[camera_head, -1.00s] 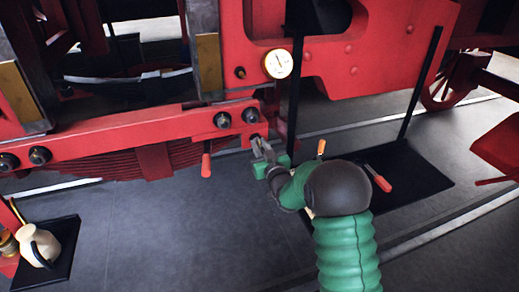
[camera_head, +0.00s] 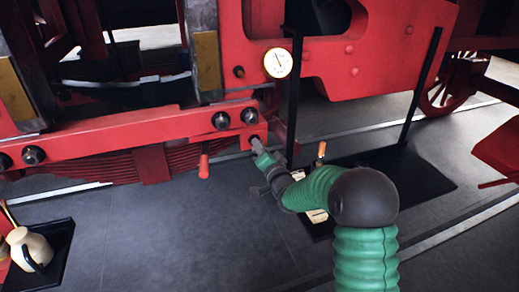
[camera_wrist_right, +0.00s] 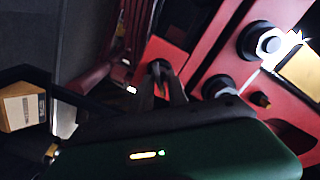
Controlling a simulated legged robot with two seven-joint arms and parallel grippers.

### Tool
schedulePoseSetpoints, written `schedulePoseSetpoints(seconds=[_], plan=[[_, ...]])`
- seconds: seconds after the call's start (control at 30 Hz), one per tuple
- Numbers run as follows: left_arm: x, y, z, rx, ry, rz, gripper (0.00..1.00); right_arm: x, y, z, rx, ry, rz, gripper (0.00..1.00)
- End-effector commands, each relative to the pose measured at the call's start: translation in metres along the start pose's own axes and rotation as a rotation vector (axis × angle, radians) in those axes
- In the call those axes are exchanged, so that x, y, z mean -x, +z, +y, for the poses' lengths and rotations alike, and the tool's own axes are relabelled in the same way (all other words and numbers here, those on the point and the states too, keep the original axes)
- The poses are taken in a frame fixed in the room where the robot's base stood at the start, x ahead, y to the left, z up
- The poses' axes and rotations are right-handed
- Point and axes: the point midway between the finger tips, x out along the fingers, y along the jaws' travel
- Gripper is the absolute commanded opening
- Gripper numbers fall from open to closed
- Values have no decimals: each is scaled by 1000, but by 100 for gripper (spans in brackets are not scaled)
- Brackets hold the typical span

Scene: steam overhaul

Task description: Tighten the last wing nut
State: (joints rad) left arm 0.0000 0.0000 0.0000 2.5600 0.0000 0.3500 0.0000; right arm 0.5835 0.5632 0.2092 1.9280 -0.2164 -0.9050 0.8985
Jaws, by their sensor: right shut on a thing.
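My right gripper (camera_head: 257,143) is at the right end of the red beam (camera_head: 120,138), below two dark round bolts (camera_head: 221,120). In the right wrist view its narrow fingers (camera_wrist_right: 163,80) are closed together on a small dark piece at the red metal, which looks like the wing nut. The piece is mostly hidden between the fingertips, so its shape and how tight it sits cannot be told. Two large dark bolts (camera_wrist_right: 261,41) show right of the fingers. My left gripper is not in view.
A white-faced gauge (camera_head: 278,63) sits above the beam end. A red-handled part (camera_head: 204,167) hangs below the beam. A black tray (camera_head: 425,178) lies on the floor at right, behind my arm. A cream jug (camera_head: 30,247) stands at lower left. Dark floor between is clear.

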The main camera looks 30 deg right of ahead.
Motion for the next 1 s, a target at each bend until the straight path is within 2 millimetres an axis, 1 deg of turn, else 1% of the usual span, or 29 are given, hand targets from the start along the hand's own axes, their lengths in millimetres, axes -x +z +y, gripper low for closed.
schedulePoseSetpoints(seconds=[0.07,0.4,0.6,1.0], plan=[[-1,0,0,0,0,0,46,1,2,5,-71,9,-5,0],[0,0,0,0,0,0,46,1,2,6,-386,10,-3,0],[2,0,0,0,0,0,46,1,3,7,-527,12,-3,0],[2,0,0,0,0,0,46,0,3,7,-548,11,-3,0]])
